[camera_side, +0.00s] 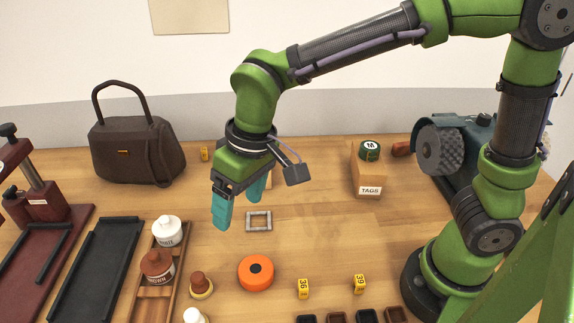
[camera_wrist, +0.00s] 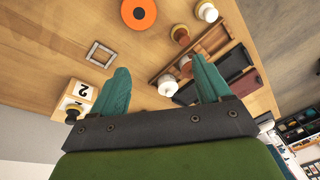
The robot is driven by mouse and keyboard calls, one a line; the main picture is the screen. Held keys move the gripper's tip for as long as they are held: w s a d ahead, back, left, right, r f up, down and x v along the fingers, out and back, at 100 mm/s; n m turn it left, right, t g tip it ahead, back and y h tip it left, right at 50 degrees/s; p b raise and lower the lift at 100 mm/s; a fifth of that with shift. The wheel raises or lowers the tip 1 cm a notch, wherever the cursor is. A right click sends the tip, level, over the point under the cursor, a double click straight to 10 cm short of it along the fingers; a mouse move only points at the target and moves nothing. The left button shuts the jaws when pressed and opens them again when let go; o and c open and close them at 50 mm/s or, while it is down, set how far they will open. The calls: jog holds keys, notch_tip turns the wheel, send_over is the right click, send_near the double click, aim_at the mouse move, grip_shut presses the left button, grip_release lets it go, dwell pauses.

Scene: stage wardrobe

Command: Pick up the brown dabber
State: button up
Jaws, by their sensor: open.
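The brown dabber (camera_side: 201,286), a rounded brown knob on a pale round base, stands on the table between the rack and an orange disc. It also shows in the wrist view (camera_wrist: 181,33), near the top. My gripper (camera_side: 240,205), with teal fingers, is open and empty above the table, behind the dabber and well apart from it. A white dabber (camera_side: 194,316) stands in front of the brown one, cut off by the side view's lower edge.
A wooden rack (camera_side: 144,306) left of the dabber holds brown and white bottles. The orange disc (camera_side: 256,273) lies close on its right. A small grey frame (camera_side: 259,221) lies near my gripper. Numbered yellow markers (camera_side: 303,289) stand at front right. Open table lies around the frame.

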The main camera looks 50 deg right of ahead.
jog(key=n+h, duration=0.1)
send_over(197, 277)
jog(key=s+d, duration=0.2)
jog(key=s, duration=0.2)
notch_tip(197, 277, down, 3)
jog(key=w+a+r, duration=0.1)
jog(key=w+a, duration=0.1)
jog(key=shift+m+h, duration=0.3)
jog(key=f, duration=0.5)
jog(key=w+f, duration=0.1)
jog(key=f, duration=0.5)
jog(key=w+f, duration=0.1)
jog(key=f, duration=0.4)
jog(key=shift+f, duration=0.25)
jog(key=c, duration=1.1)
